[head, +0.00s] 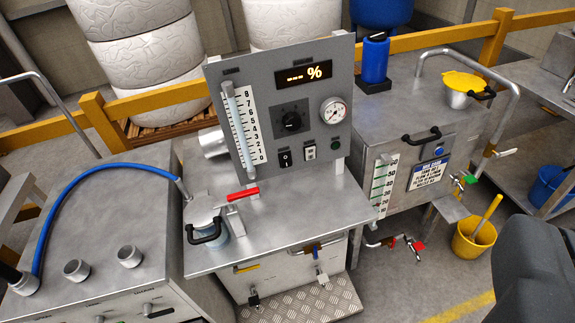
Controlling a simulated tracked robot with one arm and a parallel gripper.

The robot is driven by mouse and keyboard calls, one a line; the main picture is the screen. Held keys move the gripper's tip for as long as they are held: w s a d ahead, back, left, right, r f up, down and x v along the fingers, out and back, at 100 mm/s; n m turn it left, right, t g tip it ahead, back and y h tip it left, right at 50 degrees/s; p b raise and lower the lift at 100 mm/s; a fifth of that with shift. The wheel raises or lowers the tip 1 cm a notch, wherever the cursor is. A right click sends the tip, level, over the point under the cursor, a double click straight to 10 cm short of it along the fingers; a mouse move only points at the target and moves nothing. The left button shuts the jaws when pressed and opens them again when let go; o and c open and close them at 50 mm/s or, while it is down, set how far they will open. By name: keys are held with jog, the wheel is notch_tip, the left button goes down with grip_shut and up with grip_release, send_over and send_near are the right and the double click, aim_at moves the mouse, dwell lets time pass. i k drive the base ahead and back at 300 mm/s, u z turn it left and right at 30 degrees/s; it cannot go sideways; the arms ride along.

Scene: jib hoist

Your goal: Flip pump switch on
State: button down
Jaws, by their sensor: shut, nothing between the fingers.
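A grey upright control panel (270,75) stands at the back of a steel bench. Low on it are a black rocker switch (285,159) and, to its right, a small light-framed switch (310,151). Their labels are too small to read, so I cannot tell which is the pump switch, or its position. A dark green round button or lamp (336,144) sits further right. Above are a black knob (291,121), a round gauge (335,113) and a lit display (304,75) showing dashes and "%". My gripper's fingers are not in view; nothing touches the panel.
A red-handled lever (243,194) and a lidded pot (208,222) stand on the bench (290,230) before the panel. A blue hose (85,175) arches at left. A steel tank (410,135) stands right. A dark shape, likely mine, fills the lower right corner.

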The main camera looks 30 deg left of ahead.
aim_at(285, 159)
jog(key=z, duration=2.2)
jog(key=k, duration=1.05)
jog(key=u, duration=1.95)
jog(key=i, duration=1.05)
